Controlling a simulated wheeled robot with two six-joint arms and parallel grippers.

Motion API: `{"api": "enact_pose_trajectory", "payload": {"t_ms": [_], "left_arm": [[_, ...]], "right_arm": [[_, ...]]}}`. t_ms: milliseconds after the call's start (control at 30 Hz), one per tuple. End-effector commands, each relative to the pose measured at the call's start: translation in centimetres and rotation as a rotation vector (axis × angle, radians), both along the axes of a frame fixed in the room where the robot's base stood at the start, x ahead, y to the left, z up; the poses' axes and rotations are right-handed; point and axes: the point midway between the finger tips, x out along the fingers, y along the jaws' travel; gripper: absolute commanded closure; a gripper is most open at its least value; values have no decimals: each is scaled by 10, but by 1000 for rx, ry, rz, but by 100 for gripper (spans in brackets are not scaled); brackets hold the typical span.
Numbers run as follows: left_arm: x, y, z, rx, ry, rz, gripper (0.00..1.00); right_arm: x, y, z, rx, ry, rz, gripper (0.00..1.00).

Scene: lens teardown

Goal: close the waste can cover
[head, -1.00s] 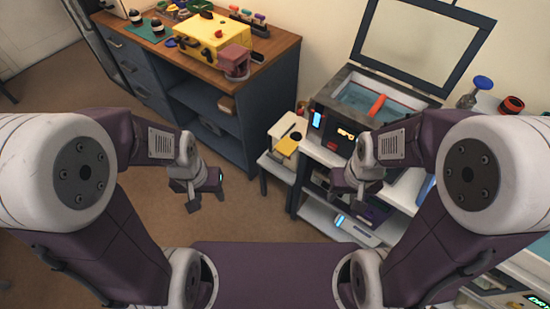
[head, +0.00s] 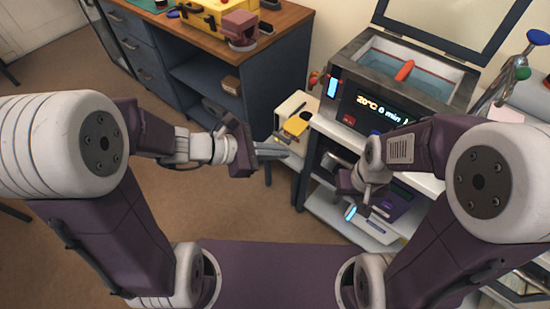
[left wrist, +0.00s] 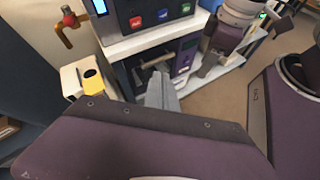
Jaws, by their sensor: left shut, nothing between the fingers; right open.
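A small yellow piece with a dark round spot (head: 296,125) sits at the front of a small white stand (head: 292,103), left of the grey machine. In the left wrist view the yellow piece (left wrist: 93,80) has a black round top. I cannot tell for sure whether it is the waste can, or how its cover stands. My left gripper (head: 285,150) is shut and empty, pointing right, just below and in front of the yellow piece in the picture; its fingers show in the left wrist view (left wrist: 162,92). My right gripper (head: 338,172) is open, in front of the shelf.
The grey machine (head: 350,100) with a lit display and open lid holds a water-filled basin. A shelf unit (head: 330,212) stands below it. A dark blue workbench (head: 255,85) is at the back left. Bare floor (head: 190,210) lies between.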

Motion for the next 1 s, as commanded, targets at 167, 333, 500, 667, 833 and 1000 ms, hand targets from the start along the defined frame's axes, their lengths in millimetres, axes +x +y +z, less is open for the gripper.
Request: {"api": "enact_pose_trajectory", "payload": {"t_ms": [167,333,500,667,833,1000], "left_arm": [[71,37,-89,-264,13,378,100],[102,80,-162,-345,6,573,100],[105,96,-203,-342,12,614,100],[106,100,-205,-341,11,623,100],[110,96,-206,-339,10,620,100],[133,77,-217,-339,10,615,100]], "right_arm": [[0,0,-130,0,0,0,54],[0,0,-209,0,0,0,54],[0,0,-246,0,0,0,54],[0,0,-247,0,-1,0,54],[0,0,-249,0,-1,0,54],[0,0,-262,0,-1,0,54]]}}
